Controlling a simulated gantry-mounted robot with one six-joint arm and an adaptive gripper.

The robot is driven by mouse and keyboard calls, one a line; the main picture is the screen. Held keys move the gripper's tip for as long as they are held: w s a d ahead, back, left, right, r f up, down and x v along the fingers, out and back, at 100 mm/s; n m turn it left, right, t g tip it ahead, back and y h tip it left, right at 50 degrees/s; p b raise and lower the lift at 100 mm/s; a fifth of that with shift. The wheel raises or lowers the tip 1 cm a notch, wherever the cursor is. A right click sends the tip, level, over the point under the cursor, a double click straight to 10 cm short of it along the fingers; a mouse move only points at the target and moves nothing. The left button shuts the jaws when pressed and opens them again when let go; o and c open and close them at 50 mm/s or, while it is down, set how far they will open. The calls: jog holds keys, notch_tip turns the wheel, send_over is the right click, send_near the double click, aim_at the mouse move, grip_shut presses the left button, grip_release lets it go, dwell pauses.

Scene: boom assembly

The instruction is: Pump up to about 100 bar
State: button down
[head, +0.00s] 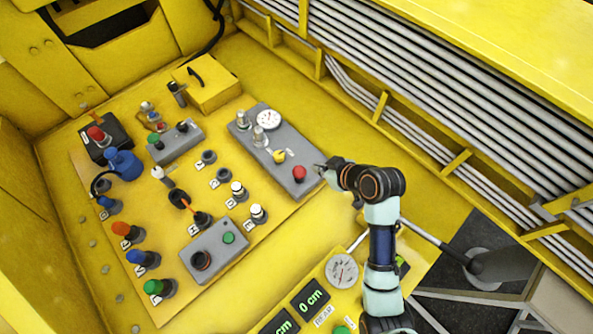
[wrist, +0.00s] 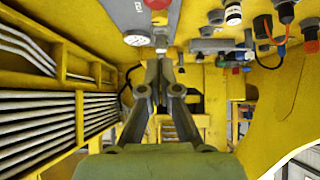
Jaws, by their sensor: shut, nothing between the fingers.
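My gripper (head: 325,170) is at the right end of a grey valve panel (head: 262,140). Its fingertips are close to a red knob (head: 299,173); I cannot tell whether they touch it. A larger gauge (head: 341,271) is on a yellow console below. Both dials are too small to read.
Left of the grey panel, a yellow board carries many coloured knobs and a grey box with a green button (head: 228,238). A digital display (head: 309,300) reads 0 cm. Bundles of grey pipes (head: 420,80) run along the right wall. A grey rod (head: 425,235) sticks out right of my arm.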

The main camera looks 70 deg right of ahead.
jog(key=shift+f, duration=0.1)
send_over(302, 174)
jog(key=f, duration=0.6)
jog(key=shift+s+a+f, duration=0.15)
jog(key=shift+s+a, duration=0.05)
jog(key=f, duration=0.3)
jog(key=shift+w+d+f, duration=0.15)
jog(key=shift+w+f, duration=0.05)
jog(key=shift+f, duration=0.6)
notch_tip(302, 174, down, 3)
jog(key=shift+f+b, duration=0.1)
jog(key=shift+b, duration=1)
